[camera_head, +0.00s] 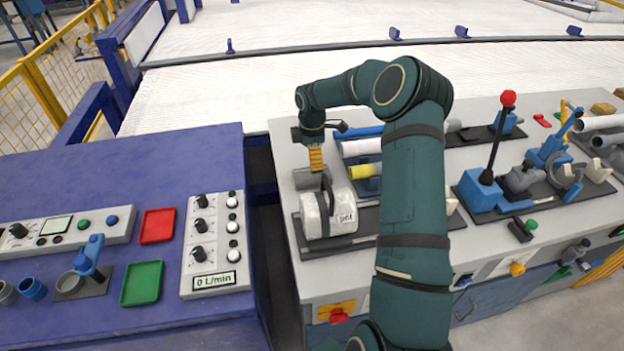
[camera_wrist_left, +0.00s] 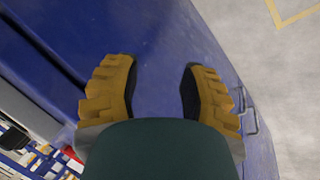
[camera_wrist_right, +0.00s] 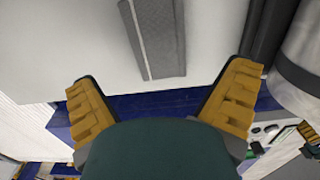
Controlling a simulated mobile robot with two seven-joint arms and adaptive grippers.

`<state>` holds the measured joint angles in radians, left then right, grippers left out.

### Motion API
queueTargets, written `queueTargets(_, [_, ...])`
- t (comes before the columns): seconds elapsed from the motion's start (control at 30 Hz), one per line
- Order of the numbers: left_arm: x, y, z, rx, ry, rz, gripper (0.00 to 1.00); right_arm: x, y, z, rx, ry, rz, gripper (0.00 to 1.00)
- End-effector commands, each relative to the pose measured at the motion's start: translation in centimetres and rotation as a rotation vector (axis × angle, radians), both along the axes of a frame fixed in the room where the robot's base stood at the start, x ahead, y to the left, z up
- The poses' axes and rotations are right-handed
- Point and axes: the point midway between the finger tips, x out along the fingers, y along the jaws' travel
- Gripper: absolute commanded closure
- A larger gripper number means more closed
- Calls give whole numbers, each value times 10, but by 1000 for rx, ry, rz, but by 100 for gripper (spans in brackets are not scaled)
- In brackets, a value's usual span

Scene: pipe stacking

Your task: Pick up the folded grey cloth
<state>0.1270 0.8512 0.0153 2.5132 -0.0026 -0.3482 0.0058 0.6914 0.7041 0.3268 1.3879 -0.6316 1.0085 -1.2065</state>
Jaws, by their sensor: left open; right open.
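The folded grey cloth (camera_wrist_right: 160,38) lies flat on the pale bench top, ahead of my right gripper (camera_wrist_right: 163,82) in the right wrist view. The cloth also shows in the head view (camera_head: 308,182), beside the white machine and partly behind my fingers. My right gripper (camera_head: 316,163) points down over it in the head view. It is open and empty; the height gap is hard to judge. My left gripper (camera_wrist_left: 158,72) is open and empty over a blue surface in the left wrist view, and is outside the head view.
The white pump-like machine (camera_head: 318,216) with a dark handle stands just in front of the cloth. Pipes, including a yellow-ended one (camera_head: 362,172), lie to the right. A dark gap separates the bench from the blue table (camera_head: 110,165). A red-knobbed lever (camera_head: 508,99) stands further right.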

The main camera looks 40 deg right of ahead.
Motion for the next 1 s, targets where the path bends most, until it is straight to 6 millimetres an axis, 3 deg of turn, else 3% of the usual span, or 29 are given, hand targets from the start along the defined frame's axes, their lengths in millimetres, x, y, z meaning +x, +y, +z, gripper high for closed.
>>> queueTargets(0.1, [1,0,-4,0,-2,1,58,0,0,-19,2,1,-1,0])
queueTargets(0.43, [2,0,-8,1,-4,0,58,0,0,-39,2,0,-1,0])
queueTargets(0.7, [4,1,-17,1,-9,2,58,1,-1,-76,1,0,-1,0])
queueTargets(0.97, [4,1,-17,1,-9,2,58,1,-1,-79,0,-1,-1,0])
queueTargets(1.0, [4,0,-17,1,-9,2,58,1,-1,-79,0,-1,-1,11])
